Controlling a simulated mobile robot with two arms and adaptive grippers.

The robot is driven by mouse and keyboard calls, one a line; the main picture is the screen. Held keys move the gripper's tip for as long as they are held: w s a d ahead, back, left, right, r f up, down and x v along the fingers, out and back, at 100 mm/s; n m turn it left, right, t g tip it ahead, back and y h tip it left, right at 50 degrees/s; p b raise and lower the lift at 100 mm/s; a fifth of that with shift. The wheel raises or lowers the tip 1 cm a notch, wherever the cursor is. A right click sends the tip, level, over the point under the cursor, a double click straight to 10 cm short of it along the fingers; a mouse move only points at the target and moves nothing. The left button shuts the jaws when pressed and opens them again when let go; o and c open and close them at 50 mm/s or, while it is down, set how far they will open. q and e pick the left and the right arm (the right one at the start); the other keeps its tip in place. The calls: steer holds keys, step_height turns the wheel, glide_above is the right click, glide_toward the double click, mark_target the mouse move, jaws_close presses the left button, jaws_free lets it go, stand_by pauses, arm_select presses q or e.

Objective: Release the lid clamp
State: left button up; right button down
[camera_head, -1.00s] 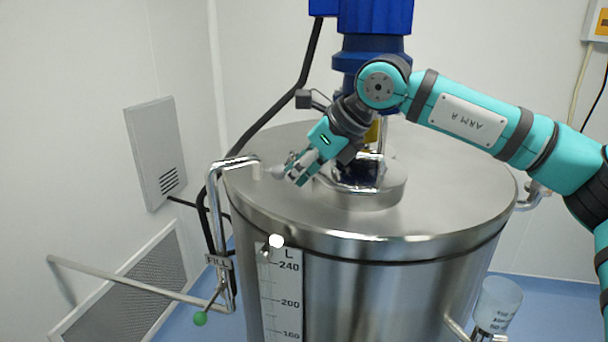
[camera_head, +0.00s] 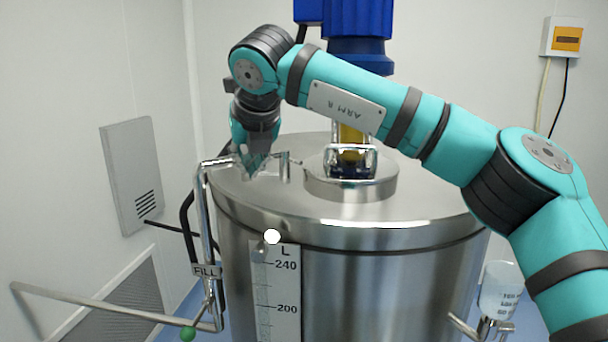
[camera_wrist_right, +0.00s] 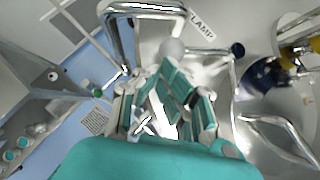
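My right gripper (camera_head: 254,170) is low over the left part of the steel vessel lid (camera_head: 430,194), just right of the fill pipe's bent end. In the right wrist view its fingers (camera_wrist_right: 165,100) look spread, with gaps between them. A pale round knob (camera_wrist_right: 170,48) lies just beyond the fingertips there, beside a label (camera_wrist_right: 203,25) reading "LAMP", its first letter cut off. I cannot tell if the fingers touch the knob. A bent metal rod (camera_head: 285,165) stands right of the gripper. The clamp is largely hidden in the head view. My left gripper is not in view.
The fill pipe (camera_head: 203,220), with a green knob (camera_head: 188,334), stands close left of the gripper. The mixer's blue motor (camera_head: 358,40) and central hub (camera_head: 350,188) rise right of it. A white ball (camera_head: 272,237) sits above the level scale (camera_head: 275,290).

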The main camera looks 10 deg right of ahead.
steer(key=w+a+m+h+p, duration=0.1)
steer(key=w+a+m, duration=0.1)
steer(key=shift+w+m+h, duration=0.15)
steer(key=shift+m+h, duration=0.25)
steer(key=shift+w+a+m+h+p, duration=0.3)
steer(key=shift+w+m+h+p, duration=0.3)
steer(key=shift+w+m, duration=0.25)
steer(key=shift+w+a+p, duration=0.1)
steer(key=shift+w+p, duration=0.3)
steer(key=shift+w, duration=0.1)
steer(key=shift+f, duration=0.1)
